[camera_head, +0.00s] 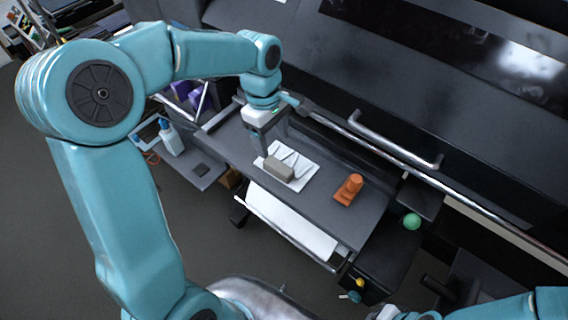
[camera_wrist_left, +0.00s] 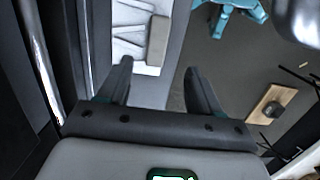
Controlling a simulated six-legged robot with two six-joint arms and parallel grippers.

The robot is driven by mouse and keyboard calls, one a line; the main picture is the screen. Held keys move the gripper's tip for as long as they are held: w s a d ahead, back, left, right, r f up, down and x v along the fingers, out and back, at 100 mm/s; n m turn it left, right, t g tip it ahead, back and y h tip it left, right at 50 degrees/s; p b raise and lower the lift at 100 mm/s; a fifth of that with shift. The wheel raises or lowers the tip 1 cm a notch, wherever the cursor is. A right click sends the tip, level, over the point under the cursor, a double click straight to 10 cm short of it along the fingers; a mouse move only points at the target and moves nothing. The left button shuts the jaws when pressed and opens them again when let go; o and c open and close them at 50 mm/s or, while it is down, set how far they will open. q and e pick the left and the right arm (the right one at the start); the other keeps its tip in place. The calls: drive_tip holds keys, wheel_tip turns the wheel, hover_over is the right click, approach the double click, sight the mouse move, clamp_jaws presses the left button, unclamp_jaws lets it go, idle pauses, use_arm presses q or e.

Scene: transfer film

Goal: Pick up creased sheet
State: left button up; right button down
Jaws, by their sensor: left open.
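The creased sheet (camera_head: 299,172) is white with dark crease lines and lies flat on the grey table. A grey-beige block (camera_head: 279,168) rests on it near its front edge. My left gripper (camera_head: 261,150) points down by the sheet's left side; the head view does not show clearly how high it is. In the left wrist view the sheet (camera_wrist_left: 127,50) and block (camera_wrist_left: 158,40) lie beyond the left fingertip. My left gripper (camera_wrist_left: 158,70) is open with nothing between its fingers. Part of my right arm shows at the bottom right; its fingers are outside the picture.
A metal rail (camera_head: 385,152) runs behind the table. A white sheet (camera_head: 290,222) hangs below the front edge. A bottle (camera_head: 171,140) stands on a lower shelf to the left. A green ball (camera_head: 411,221) is at right.

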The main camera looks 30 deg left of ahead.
use_arm(q)
hover_over(278, 165)
drive_tip(key=a, duration=0.1)
wheel_tip(278, 165, down, 5)
drive_tip(key=shift+w+a+f, duration=0.1)
drive_tip(key=shift+w, duration=0.05)
drive_tip(key=shift+s+d+f+p, duration=0.25)
drive_tip(key=shift+s+d+p, duration=0.05)
drive_tip(key=shift+s, duration=0.1)
drive_tip(key=f, duration=0.3)
drive_tip(key=f+p, duration=0.1)
drive_tip(key=f, duration=0.1)
drive_tip(key=shift+w+d, duration=0.2)
drive_tip(key=shift+w, duration=0.15)
drive_tip(key=shift+s+d+r, duration=0.15)
drive_tip(key=shift+s+r, duration=0.05)
drive_tip(key=shift+s, duration=0.05)
drive_tip(key=shift+w+f, duration=0.2)
drive_tip(key=shift+w, duration=0.05)
drive_tip(key=shift+c, duration=0.5)
drive_tip(key=shift+s+r, duration=0.15)
drive_tip(key=c, duration=1)
